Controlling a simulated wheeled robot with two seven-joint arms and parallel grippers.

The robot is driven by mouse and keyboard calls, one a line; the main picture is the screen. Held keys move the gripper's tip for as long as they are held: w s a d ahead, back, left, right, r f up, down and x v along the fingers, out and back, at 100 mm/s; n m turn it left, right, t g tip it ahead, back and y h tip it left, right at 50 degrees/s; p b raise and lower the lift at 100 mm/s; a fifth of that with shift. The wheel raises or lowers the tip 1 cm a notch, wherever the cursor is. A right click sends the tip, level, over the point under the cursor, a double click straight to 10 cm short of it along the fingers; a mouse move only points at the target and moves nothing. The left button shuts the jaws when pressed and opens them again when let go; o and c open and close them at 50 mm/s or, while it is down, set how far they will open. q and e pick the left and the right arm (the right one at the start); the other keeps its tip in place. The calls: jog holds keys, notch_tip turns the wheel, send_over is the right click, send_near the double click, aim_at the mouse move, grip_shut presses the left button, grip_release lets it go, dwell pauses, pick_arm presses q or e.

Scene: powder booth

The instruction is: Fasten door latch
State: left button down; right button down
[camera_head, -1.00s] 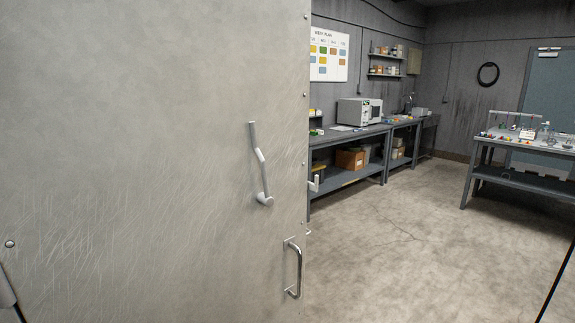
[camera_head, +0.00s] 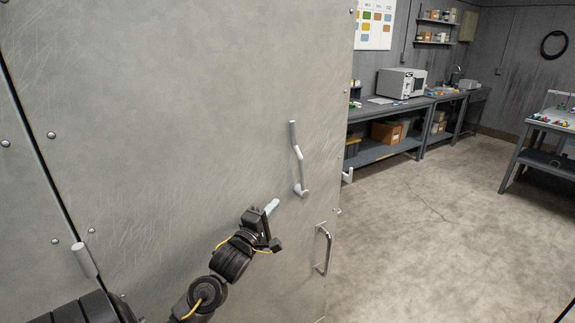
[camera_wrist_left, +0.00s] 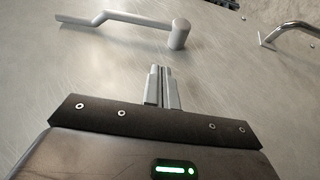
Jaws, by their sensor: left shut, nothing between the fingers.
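The grey latch lever (camera_head: 297,158) is on the big metal door (camera_head: 200,110), its arm pointing up from a round pivot at its lower end. A small grey catch (camera_head: 347,175) sticks out beyond the door's right edge. My left gripper (camera_head: 275,206) is shut and empty, just left of and below the pivot. In the left wrist view the closed fingers (camera_wrist_left: 162,84) point towards the lever (camera_wrist_left: 135,22), with a visible gap between them and its pivot. My right gripper is not in view.
A chrome pull handle (camera_head: 323,249) is on the door below the latch. A hinge (camera_head: 84,260) is at the door's left edge. Workbenches (camera_head: 420,105) stand along the back wall at right. The concrete floor (camera_head: 430,240) right of the door is clear.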

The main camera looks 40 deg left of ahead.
pick_arm(q)
jog(key=n+t, duration=0.2)
send_near(288, 161)
jog(key=s+d+r, duration=0.2)
jog(key=s, duration=0.1)
jog(key=p+x, duration=0.4)
jog(key=x, duration=0.4)
jog(key=shift+w+r, duration=0.1)
jog(key=shift+w, duration=0.9)
